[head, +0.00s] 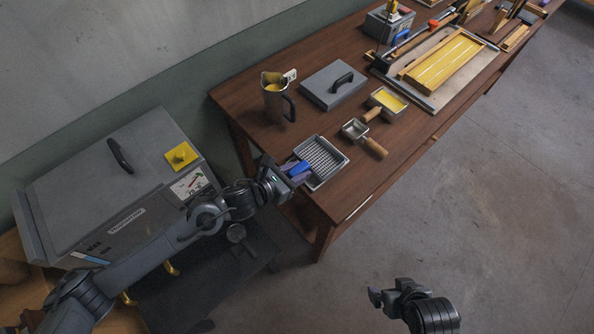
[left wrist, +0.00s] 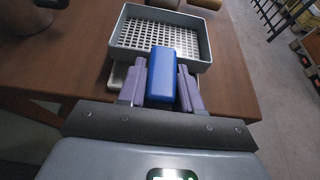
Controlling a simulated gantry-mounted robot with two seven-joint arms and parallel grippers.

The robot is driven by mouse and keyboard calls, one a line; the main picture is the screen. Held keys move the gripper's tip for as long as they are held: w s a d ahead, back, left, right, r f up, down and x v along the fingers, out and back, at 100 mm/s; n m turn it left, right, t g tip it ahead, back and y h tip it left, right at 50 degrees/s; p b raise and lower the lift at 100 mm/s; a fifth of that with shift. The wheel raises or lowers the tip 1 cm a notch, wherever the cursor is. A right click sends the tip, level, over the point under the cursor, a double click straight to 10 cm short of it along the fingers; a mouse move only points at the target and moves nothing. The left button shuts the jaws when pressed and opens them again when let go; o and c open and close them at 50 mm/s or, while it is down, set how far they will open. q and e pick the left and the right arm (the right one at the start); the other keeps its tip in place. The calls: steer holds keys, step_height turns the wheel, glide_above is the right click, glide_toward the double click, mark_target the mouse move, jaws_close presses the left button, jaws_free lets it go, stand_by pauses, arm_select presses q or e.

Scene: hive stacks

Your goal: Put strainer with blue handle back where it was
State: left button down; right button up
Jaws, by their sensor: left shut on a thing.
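The strainer (head: 322,156) is a grey square basket with a perforated bottom and a blue handle (head: 299,168). It is at the near left end of the wooden table. In the left wrist view the basket (left wrist: 120,40) lies ahead of the fingers, and the blue handle (left wrist: 162,75) is between them. My left gripper (head: 291,172) is shut on the blue handle. A pale edge shows under the basket in the left wrist view; I cannot tell whether the strainer rests on it. My right gripper (head: 388,297) is over the floor, away from the table; its finger gap is unclear.
Two small scoops with wooden handles (head: 375,148) lie right of the strainer. A metal jug (head: 275,103) and a grey lid with black handle (head: 333,84) stand behind. A grey box (head: 100,190) is at left. A framed board (head: 445,65) lies farther along the table (head: 400,150).

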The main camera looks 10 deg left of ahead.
arm_select(q)
steer(key=shift+f+b, duration=0.25)
steer(key=shift+b, duration=0.05)
steer(key=c, duration=0.8)
jaws_free()
steer(key=shift+r, duration=0.1)
steer(key=shift+o, duration=0.2)
